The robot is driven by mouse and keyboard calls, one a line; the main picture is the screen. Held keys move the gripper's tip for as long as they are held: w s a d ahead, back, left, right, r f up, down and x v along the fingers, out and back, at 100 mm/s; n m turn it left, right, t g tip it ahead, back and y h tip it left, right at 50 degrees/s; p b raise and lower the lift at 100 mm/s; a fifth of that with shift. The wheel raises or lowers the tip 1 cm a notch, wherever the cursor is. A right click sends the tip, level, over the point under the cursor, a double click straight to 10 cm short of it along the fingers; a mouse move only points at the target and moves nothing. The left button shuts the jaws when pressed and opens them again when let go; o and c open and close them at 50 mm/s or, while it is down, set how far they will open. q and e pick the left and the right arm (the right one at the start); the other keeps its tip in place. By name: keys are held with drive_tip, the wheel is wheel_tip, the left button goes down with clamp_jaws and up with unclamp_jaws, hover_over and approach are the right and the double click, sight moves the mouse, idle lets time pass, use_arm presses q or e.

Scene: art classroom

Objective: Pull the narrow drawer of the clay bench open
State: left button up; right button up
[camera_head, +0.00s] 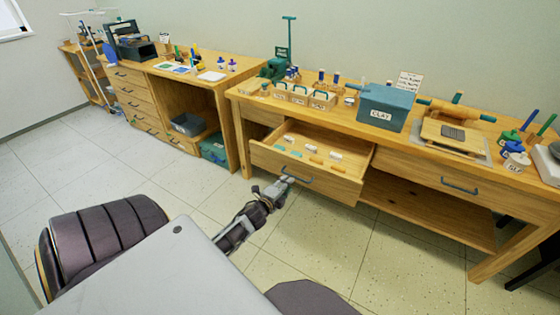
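The clay bench (350,116) is the wooden bench on the right. Its narrow drawer (345,190), at the left end, is pulled well out, with small white, orange and teal pieces lying inside. A dark handle (306,180) is on the drawer's front. My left gripper (284,181) is at the left end of this handle, touching or very close to it. Its fingers are too small and dark to tell whether they are closed round the bar. My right gripper is not in view.
A wider drawer (425,177) on the right of the bench is shut. The bench top bears a blue-grey clay bin (384,107), a tool caddy (303,97) and a board (455,137). Another wooden cabinet (135,95) stands left. The tiled floor (330,250) in front is clear.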

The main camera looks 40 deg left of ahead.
use_arm(q)
drive_tip(key=shift+v, duration=2.05)
